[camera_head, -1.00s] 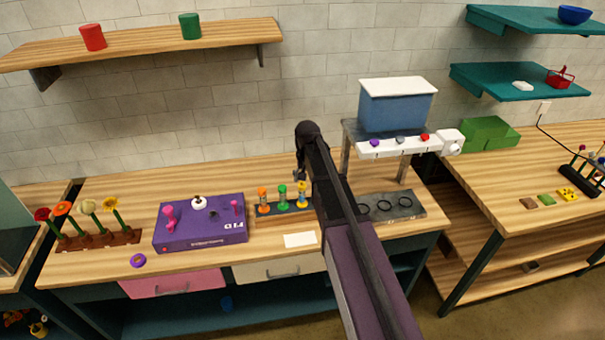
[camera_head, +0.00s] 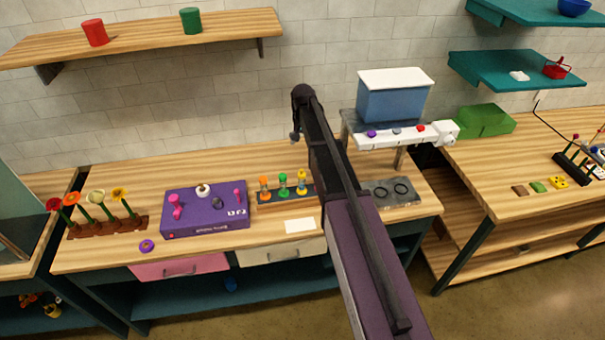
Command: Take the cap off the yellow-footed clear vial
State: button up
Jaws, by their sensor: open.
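Three small clear vials stand upright in a row on a dark rack (camera_head: 272,203), with orange, green and yellow ends. The yellow-footed clear vial (camera_head: 301,183) is the rightmost, close beside my arm. Yellow shows at its top and its foot; it is too small to tell the cap's details. My gripper (camera_head: 295,136) hangs from the far end of my arm, above the rack and clear of the vials. It is open and looks empty, though its fingers are tiny and partly lost against the arm.
A purple box (camera_head: 205,222) with pink pegs stands left of the rack. A white card (camera_head: 299,225) lies in front. A grey plate with dark rings (camera_head: 410,200) lies right of my arm, below a raised stand with a blue bin (camera_head: 392,102).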

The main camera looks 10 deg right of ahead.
jog(key=b, duration=0.9)
send_over(302, 170)
jog(key=shift+d+f, duration=0.1)
jog(key=shift+f, duration=4.2)
jog(key=shift+f, duration=0.15)
notch_tip(302, 170, down, 5)
jog(key=b, duration=0.4)
jog(key=shift+w+b, duration=0.1)
jog(key=shift+b, duration=0.25)
jog(key=c, duration=0.9)
jog(key=shift+c, duration=0.2)
